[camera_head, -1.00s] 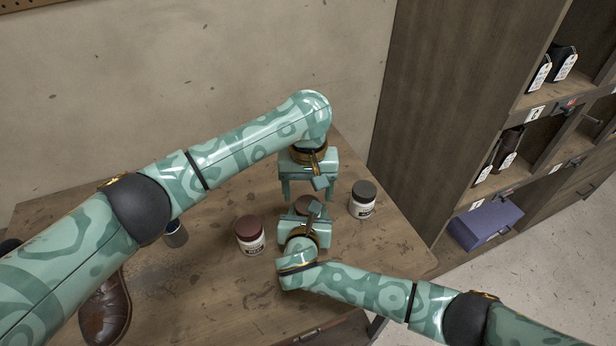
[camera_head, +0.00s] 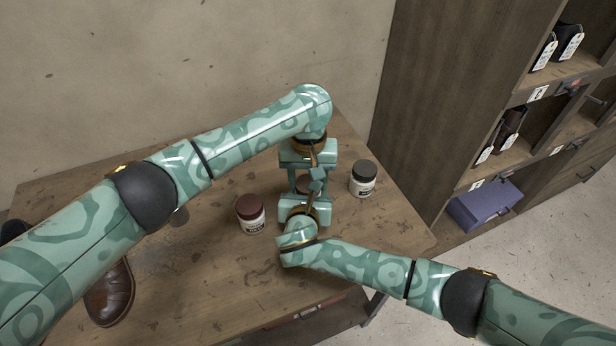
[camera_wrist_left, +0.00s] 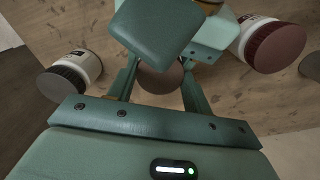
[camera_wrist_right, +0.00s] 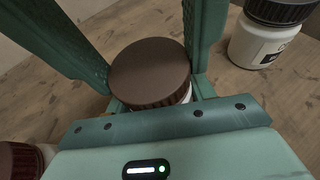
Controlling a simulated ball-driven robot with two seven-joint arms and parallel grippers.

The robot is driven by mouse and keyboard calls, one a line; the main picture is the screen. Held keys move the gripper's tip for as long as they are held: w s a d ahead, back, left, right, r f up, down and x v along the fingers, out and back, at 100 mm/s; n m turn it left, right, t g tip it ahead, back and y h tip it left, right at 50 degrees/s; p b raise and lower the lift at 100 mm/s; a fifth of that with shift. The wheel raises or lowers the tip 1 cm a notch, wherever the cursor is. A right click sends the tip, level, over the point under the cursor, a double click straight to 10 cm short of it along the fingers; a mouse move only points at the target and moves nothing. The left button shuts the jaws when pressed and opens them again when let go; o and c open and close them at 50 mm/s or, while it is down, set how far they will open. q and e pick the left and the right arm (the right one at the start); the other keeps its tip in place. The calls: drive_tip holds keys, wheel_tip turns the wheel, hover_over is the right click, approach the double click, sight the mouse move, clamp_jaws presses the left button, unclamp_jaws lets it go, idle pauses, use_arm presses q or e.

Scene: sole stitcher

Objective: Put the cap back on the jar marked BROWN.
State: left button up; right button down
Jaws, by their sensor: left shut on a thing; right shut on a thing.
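A jar with a brown cap (camera_wrist_right: 150,72) stands between my two grippers; a strip of its white body shows just under the cap in the right wrist view. The cap appears seated level on it. Its label is hidden. The cap also shows in the left wrist view (camera_wrist_left: 160,78). My left gripper (camera_head: 308,186) comes from the far side, its fingers shut on the cap's two sides. My right gripper (camera_head: 304,194) comes from the near side and is shut around the jar body, low down; its fingertips are mostly hidden.
A jar with a dark red cap (camera_head: 250,214) stands left of the grippers, and one with a black cap (camera_head: 363,178) stands right. Their labels are too small to read. A brown shoe (camera_head: 110,295) is at left. Shelves (camera_head: 500,130) stand right of the table.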

use_arm(q)
drive_tip(key=m, duration=0.6)
drive_tip(key=o, duration=1.1)
drive_tip(key=shift+d, duration=0.1)
drive_tip(key=shift+r, duration=0.1)
drive_tip(key=shift+r, duration=2.2)
drive_tip(key=o, duration=0.5)
drive_tip(key=shift+o, duration=0.2)
